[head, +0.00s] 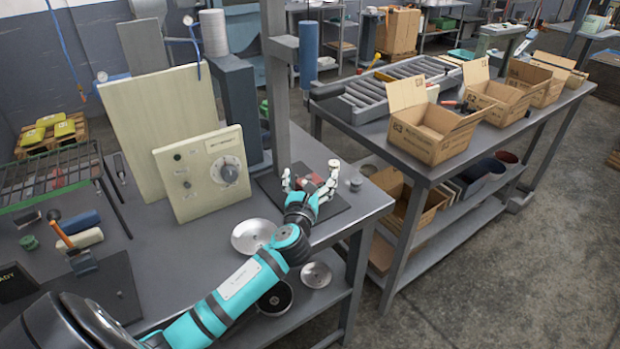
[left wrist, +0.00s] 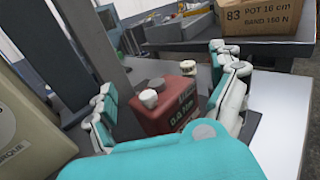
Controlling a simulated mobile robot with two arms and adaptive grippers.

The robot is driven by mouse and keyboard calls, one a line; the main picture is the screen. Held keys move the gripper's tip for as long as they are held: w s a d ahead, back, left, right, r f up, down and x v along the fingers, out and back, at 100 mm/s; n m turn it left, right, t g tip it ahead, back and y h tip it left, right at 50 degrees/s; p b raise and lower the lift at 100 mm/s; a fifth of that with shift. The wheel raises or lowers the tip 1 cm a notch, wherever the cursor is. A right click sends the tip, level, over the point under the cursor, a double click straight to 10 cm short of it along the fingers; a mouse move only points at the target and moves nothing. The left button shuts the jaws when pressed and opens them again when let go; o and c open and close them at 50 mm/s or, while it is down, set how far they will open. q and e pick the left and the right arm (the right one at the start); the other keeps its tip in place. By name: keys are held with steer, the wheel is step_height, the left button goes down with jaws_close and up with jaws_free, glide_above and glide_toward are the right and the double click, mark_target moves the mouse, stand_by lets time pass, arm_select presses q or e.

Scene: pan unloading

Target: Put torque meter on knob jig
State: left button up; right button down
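The torque meter is a red box (head: 312,183) on a dark mat at the right end of the near table. In the left wrist view the red torque meter (left wrist: 165,112) shows a green "0.0 Nm" readout and round pale knobs on top. My left gripper (head: 310,184) is around it; in the left wrist view its fingers (left wrist: 168,105) stand wide on either side with gaps to the box. The knob jig is the upright cream panel (head: 200,190) with a large grey dial, left of the gripper; its edge with a "torque" label (left wrist: 15,150) shows in the left wrist view. My right gripper is not in view.
A grey post (head: 276,85) rises just behind the mat. Metal pan lids (head: 253,236) lie in front of the jig, and a small metal weight (head: 355,183) stands right of the gripper. A plain board (head: 160,120) leans behind the jig.

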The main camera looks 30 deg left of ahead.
arm_select(q)
steer(key=shift+r, duration=0.2)
steer(key=b+v, duration=0.1)
steer(key=v, duration=1.1)
steer(key=shift+s, duration=0.1)
